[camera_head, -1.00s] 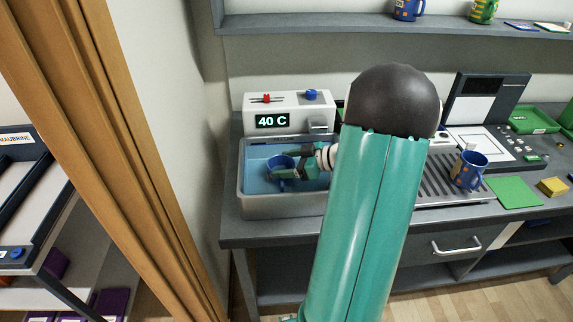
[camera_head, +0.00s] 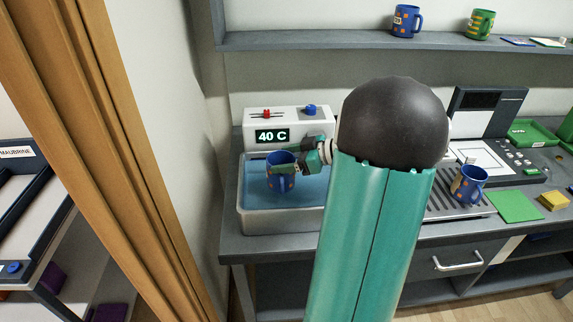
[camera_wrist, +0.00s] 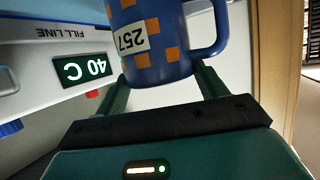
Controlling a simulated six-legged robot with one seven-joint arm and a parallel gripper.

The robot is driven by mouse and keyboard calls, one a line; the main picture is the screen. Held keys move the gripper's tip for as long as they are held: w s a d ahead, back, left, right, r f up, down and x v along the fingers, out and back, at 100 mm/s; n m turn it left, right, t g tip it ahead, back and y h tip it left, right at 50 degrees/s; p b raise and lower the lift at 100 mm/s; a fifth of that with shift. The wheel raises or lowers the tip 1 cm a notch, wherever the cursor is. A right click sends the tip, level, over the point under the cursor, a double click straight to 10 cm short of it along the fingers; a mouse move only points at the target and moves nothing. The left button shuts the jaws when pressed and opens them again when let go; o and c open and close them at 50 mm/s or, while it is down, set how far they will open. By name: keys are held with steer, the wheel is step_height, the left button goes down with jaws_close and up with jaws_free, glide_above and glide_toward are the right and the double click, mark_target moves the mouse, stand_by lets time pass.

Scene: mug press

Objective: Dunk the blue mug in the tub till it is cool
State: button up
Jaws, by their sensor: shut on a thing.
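A blue mug with orange squares (camera_head: 281,180) is held by my gripper (camera_head: 300,163) over the tub (camera_head: 285,221). Its side shows almost down to the base, and it appears to be clear of the water (camera_head: 254,188). In the wrist view the mug (camera_wrist: 155,62) is upside down in the picture, with a "257" label and its handle at right. My gripper's fingers (camera_wrist: 163,88) are shut on it. The unit behind the tub has a display (camera_head: 272,136) reading 40 C, which also shows in the wrist view (camera_wrist: 84,70).
Another blue mug (camera_head: 467,186) stands on the drain grille right of my arm. A blue mug (camera_head: 405,21) and a green mug (camera_head: 480,24) stand on the shelf. A wooden door frame (camera_head: 125,150) rises at left. A green mat (camera_head: 514,206) and a yellow block (camera_head: 553,201) lie at right.

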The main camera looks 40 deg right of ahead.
steer(key=shift+r, duration=1.95)
